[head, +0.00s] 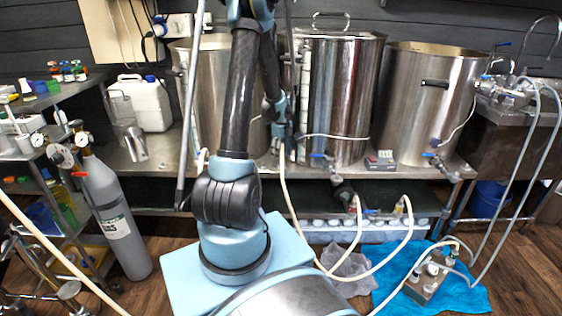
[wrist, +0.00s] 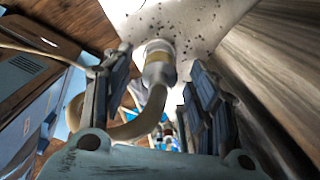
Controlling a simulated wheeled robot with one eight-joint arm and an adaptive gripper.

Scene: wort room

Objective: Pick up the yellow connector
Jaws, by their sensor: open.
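In the wrist view, a pale connector with a yellowish band (wrist: 158,56) sits on the end of a beige hose (wrist: 146,122). I take it for the yellow connector, though its colour looks washed out. My gripper (wrist: 156,74) is open, with one dark-padded finger on each side of the connector and gaps beside it. In the head view, my gripper (head: 281,134) is small, near the front of the metal bench between the left and middle kettles. The connector cannot be made out there. A small yellowish fitting (head: 399,206) shows on a hose end farther right, under the bench.
Steel kettles (head: 341,95) stand on the bench (head: 165,160). A grey gas cylinder (head: 113,215) stands at left. Loose hoses (head: 375,268) loop in front of the bench, and a blue cloth (head: 455,292) lies on the floor at right. A speckled pale surface (wrist: 188,22) lies behind the connector.

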